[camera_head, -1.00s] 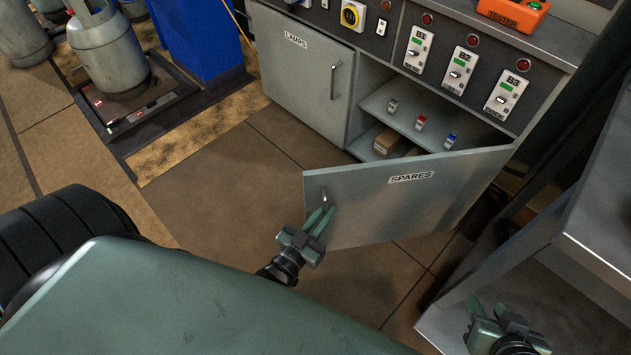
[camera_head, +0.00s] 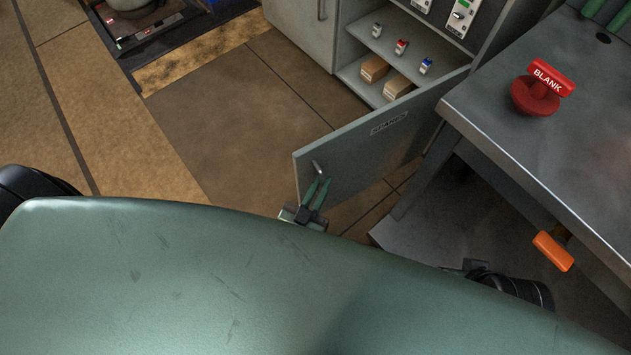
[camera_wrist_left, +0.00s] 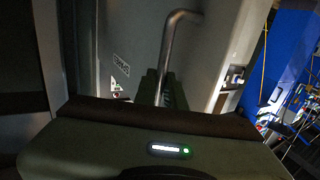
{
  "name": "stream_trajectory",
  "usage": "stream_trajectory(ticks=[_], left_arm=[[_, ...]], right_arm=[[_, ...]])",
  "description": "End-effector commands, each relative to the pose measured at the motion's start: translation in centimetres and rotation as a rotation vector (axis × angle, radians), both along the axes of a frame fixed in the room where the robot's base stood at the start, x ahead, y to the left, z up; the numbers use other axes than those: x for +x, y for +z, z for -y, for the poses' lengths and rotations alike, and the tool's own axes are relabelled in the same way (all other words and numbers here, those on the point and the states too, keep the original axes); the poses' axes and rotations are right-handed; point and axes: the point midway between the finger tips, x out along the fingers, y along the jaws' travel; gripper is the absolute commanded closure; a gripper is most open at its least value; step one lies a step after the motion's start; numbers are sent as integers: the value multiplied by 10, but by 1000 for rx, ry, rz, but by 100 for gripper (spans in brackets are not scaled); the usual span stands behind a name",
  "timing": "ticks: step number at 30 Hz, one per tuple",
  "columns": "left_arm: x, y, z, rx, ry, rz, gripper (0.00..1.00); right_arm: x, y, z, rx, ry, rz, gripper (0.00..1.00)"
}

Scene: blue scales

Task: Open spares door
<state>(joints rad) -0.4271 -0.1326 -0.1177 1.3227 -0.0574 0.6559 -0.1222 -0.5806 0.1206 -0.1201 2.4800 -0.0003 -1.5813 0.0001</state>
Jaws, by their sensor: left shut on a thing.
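The spares door (camera_head: 360,155) is a grey panel with a small label, swung wide open from the cabinet. Its bar handle (camera_head: 317,167) is near the free edge. My left gripper (camera_head: 318,186) is shut on the handle. In the left wrist view the bent metal handle (camera_wrist_left: 172,50) runs down between the green fingers (camera_wrist_left: 160,90), with the door (camera_wrist_left: 128,40) behind it. My right gripper (camera_head: 470,266) is only partly visible at the lower right, beside the bench; its fingers are mostly hidden behind my own body.
The open cabinet's shelf (camera_head: 415,50) holds small switches, with cardboard boxes (camera_head: 374,70) below. A grey bench (camera_head: 560,150) stands on the right, bearing a red piece marked BLANK (camera_head: 540,90). Brown floor (camera_head: 220,120) left of the door is clear.

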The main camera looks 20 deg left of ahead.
Motion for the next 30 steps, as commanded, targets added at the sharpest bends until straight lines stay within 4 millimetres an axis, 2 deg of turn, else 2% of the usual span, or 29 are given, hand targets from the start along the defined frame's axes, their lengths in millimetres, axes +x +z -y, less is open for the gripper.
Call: stream_trajectory(ticks=[10,11,12,13,22,30], left_arm=[[3,3,4,0,-7,7,100],[3,3,4,0,-7,7,81],[3,3,4,0,-7,7,70],[3,3,4,-1,-6,6,68],[-3,1,2,0,-4,2,68],[-46,2,-2,1,-5,0,68]], right_arm=[[0,0,0,0,0,0,64],[0,0,0,1,0,0,64],[0,0,0,1,0,1,64],[0,0,0,1,0,1,64],[0,1,0,1,0,1,64],[0,8,0,0,0,1,64]])
